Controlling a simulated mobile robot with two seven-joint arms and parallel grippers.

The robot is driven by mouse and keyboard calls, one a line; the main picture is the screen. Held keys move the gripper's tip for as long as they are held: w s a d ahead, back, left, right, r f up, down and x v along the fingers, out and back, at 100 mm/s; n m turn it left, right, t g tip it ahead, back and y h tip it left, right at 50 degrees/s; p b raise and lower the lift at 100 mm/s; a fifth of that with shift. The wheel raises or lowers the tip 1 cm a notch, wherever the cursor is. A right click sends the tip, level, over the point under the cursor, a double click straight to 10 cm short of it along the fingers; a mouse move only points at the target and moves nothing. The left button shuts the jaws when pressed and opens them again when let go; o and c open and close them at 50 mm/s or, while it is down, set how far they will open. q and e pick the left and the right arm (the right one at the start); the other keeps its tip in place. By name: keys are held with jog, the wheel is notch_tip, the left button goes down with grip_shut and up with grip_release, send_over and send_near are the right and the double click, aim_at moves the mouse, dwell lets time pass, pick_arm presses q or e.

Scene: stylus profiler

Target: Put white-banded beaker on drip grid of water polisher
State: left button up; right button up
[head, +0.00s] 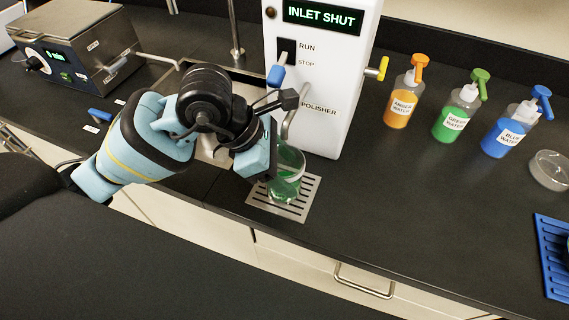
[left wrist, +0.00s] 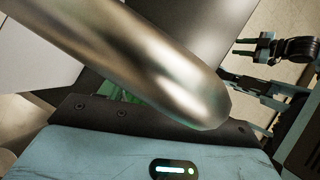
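The white-banded beaker (head: 287,177) is clear glass with green liquid and a pale band. It looks upright over the metal drip grid (head: 309,189); whether its base touches the slats is hard to tell. My left gripper (head: 271,158) is at the beaker's left side, its near finger against or close to the glass. The far finger is hidden, so its grip is unclear. In the left wrist view, a sliver of green (left wrist: 122,94) shows behind the gripper's dark edge.
The white water polisher (head: 322,75) stands behind the grid, reading INLET SHUT. Its metal spout (head: 291,118) hangs above the beaker and fills much of the wrist view. Orange (head: 399,106), green (head: 455,118) and blue (head: 508,132) bottles stand right. The counter between is clear.

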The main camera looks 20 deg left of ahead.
pick_arm(q)
jog(key=o, duration=0.4)
jog(key=shift+c, duration=0.2)
jog(key=shift+a+r, duration=0.25)
jog(key=shift+r, duration=0.35)
jog(key=v, duration=1.1)
jog(key=shift+p, duration=0.3)
